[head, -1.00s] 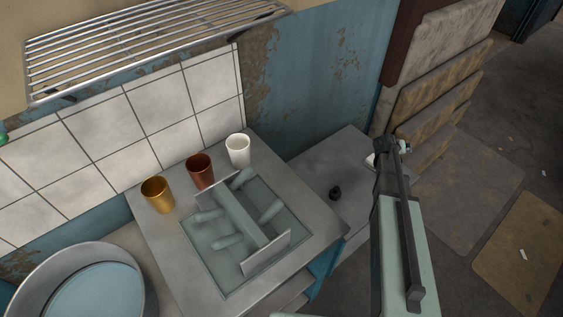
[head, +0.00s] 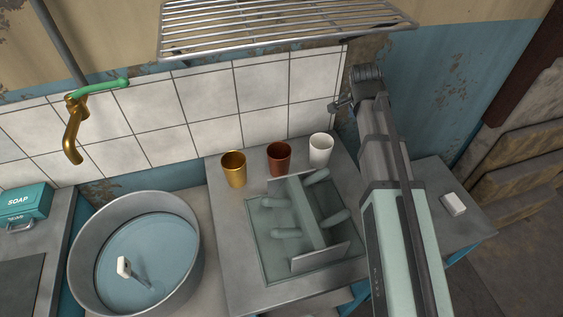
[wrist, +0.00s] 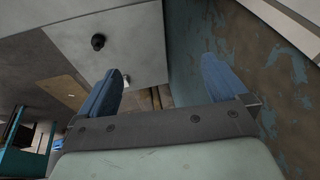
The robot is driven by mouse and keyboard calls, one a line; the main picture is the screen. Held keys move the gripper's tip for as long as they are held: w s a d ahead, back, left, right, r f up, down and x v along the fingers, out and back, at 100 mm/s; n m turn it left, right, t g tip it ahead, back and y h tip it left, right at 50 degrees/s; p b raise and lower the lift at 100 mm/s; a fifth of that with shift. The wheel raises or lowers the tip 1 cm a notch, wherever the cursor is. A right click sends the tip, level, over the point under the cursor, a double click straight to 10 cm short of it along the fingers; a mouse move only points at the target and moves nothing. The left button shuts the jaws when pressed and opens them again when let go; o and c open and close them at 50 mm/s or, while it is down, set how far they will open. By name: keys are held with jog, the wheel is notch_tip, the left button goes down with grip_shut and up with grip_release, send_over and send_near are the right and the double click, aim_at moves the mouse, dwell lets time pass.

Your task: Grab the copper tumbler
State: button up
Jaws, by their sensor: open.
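The copper tumbler (head: 279,158) is reddish brown and stands upright on the grey counter, between a gold tumbler (head: 233,169) on its left and a white tumbler (head: 321,149) on its right. My gripper (head: 340,106) is at the end of the raised arm, above and to the right of the white tumbler in the head view, apart from all three. In the wrist view my gripper's two blue fingers (wrist: 162,66) are spread wide with nothing between them. No tumbler shows in the wrist view.
A glassy recessed panel with a divider and pegs (head: 262,262) lies in front of the tumblers. A metal rack (head: 285,30) hangs above. A round basin (head: 84,262) and a brass tap (head: 72,140) are at left. In the wrist view a dark knob (wrist: 98,41) sits on a grey surface.

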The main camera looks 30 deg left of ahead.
jog(key=s+a+r+m+g+y, duration=0.15)
jog(key=s+a+r+m, duration=0.4)
jog(key=s+a, duration=0.7)
notch_tip(320, 180, up, 4)
jog(key=m+g, duration=0.2)
jog(key=m, duration=0.3)
send_over(279, 156)
jog(key=s+d, duration=0.1)
jog(key=s, duration=0.2)
jog(key=shift+h, duration=0.25)
jog(key=shift+w+d+f, duration=0.1)
jog(key=shift+w+f, duration=0.1)
jog(key=shift+f, duration=3.15)
jog(key=shift+w+d+f, duration=0.1)
jog(key=shift+w+f, duration=0.05)
jog(key=shift+f, duration=3.15)
jog(key=shift+n, duration=0.25)
jog(key=c, duration=1.1)
